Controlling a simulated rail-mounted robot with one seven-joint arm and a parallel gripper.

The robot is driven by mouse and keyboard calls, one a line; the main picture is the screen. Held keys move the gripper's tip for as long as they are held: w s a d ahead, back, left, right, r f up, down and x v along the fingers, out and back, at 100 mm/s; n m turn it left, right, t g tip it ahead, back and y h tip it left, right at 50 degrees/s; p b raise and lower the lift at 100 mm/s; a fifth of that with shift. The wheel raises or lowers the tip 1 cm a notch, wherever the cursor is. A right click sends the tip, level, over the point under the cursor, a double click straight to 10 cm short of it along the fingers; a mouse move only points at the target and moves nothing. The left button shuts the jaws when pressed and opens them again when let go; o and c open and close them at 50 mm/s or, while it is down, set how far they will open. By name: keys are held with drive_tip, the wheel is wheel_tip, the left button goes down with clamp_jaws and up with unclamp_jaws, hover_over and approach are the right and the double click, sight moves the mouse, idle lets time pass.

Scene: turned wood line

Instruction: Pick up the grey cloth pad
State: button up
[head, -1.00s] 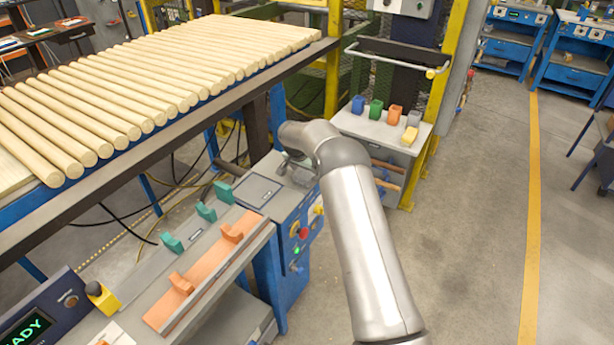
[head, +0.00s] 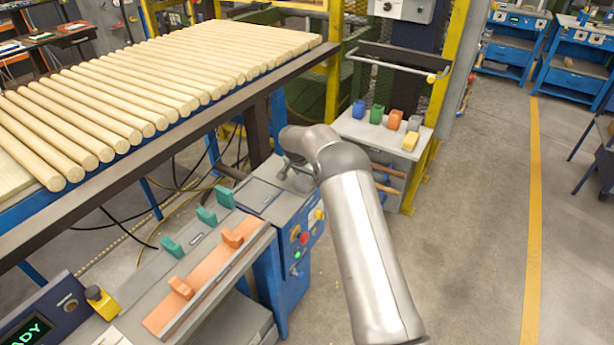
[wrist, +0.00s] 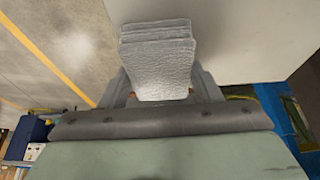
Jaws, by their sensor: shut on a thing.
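The grey cloth pad (wrist: 158,58) is a folded, textured stack in the upper middle of the wrist view. My gripper (wrist: 160,88) is shut on it, one finger on each side, and the pad stands out past the fingertips. In the head view my gripper (head: 290,168) is small and partly behind my wrist, over the grey top of the blue control cabinet (head: 283,205). The pad cannot be made out clearly there.
A rack of pale wooden rods (head: 150,90) lies at the left. A grey bench (head: 130,300) with green and orange blocks stands in front of it. A small shelf (head: 370,133) with coloured holders stands behind my arm. The floor at the right is open.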

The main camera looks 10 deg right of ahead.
drive_tip(key=shift+r+p, duration=0.5)
drive_tip(key=shift+p, duration=0.1)
wheel_tip(320, 180, up, 3)
drive_tip(key=shift+f+b, duration=0.15)
drive_tip(key=shift+b, duration=0.45)
drive_tip(key=s+r+b, duration=0.1)
drive_tip(key=s+r, duration=0.1)
drive_tip(key=s+r+b, duration=0.1)
drive_tip(key=s+r, duration=0.1)
drive_tip(key=r, duration=0.1)
drive_tip(key=shift+s, duration=0.25)
drive_tip(key=s+r+b, duration=0.2)
drive_tip(key=s+r, duration=0.2)
drive_tip(key=s, duration=0.5)
drive_tip(key=shift+s+r, duration=0.25)
drive_tip(key=shift+r, duration=0.1)
